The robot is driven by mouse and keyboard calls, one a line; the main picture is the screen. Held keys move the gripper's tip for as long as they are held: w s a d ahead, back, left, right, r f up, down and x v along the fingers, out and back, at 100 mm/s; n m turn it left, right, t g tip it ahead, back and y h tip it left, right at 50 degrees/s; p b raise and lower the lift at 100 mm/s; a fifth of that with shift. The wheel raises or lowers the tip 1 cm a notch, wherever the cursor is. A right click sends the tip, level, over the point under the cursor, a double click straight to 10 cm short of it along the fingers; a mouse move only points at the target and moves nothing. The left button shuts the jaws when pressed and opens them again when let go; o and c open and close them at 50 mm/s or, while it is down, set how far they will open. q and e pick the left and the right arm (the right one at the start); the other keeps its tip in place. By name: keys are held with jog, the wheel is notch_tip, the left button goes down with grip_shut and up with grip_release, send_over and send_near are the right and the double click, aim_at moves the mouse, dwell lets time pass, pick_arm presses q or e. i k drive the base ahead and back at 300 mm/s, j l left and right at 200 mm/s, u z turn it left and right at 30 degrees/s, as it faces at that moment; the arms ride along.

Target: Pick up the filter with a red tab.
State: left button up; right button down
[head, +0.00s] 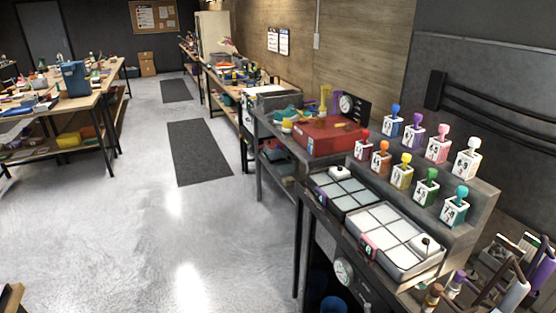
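I cannot make out a filter with a red tab in the head view. Neither of my grippers is in view. On the bench at right, a red-capped white block (362,149) stands at the left end of the stepped rack (478,200); I cannot tell whether it is a filter. A red box (322,137) lies on the bench behind the trays.
Two divided trays, a smaller one (347,191) and a larger one (398,240), sit before the rack of several colour-topped blocks. Cluttered items fill the lower right. Grey floor (200,240) is open at left. Another workbench (92,80) stands far left.

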aim_at(500, 248)
jog(key=z, duration=1.65)
